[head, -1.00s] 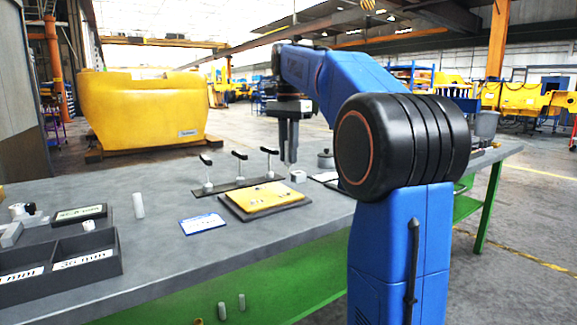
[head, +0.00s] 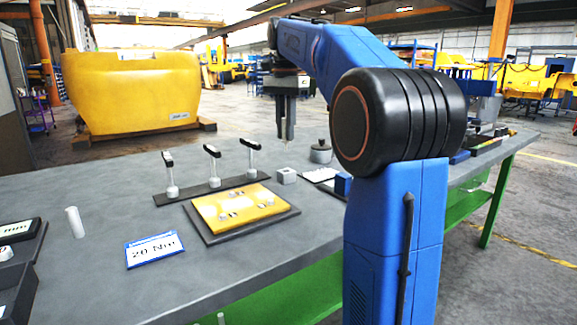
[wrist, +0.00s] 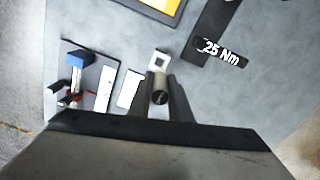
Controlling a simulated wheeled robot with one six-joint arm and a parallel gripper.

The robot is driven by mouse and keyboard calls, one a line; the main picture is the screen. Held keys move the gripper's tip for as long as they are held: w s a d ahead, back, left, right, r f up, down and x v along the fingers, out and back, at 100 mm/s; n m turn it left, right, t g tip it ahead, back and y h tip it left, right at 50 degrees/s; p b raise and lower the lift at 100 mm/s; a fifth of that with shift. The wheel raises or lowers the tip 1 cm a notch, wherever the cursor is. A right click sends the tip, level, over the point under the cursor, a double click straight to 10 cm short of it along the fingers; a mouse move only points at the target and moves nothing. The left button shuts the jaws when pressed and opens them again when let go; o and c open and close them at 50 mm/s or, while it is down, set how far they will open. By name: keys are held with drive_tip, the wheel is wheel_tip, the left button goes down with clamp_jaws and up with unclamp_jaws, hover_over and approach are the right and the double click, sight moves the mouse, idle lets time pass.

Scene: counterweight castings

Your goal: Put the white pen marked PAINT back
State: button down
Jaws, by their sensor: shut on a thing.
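My gripper (head: 286,137) hangs over the far part of the bench, pointing down. In the wrist view my gripper (wrist: 160,98) is shut on a slim pen (wrist: 159,97), seen nearly end-on with a dark end. In the head view only a thin pale tip of the pen (head: 286,148) shows below the fingers; no PAINT marking is readable. A small pale square block (head: 287,175) stands on the bench below the gripper. The wrist view shows a square opening in this block (wrist: 160,60), just beyond the pen; pen and block look apart.
A rack with three black-topped tools (head: 214,183) and a yellow plate on a dark board (head: 240,208) lie left of the block. A lidded grey pot (head: 320,152), white sheet (head: 321,174) and blue block (head: 343,184) are at right.

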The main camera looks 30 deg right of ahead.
drive_tip(key=shift+f, duration=4.3)
drive_tip(key=shift+s+f, duration=0.1)
drive_tip(key=shift+f, duration=0.1)
drive_tip(key=c, duration=1.6)
unclamp_jaws()
drive_tip(key=shift+c, duration=0.2)
drive_tip(key=shift+r, duration=0.1)
wheel_tip(320, 180, up, 12)
drive_tip(key=shift+r, duration=0.15)
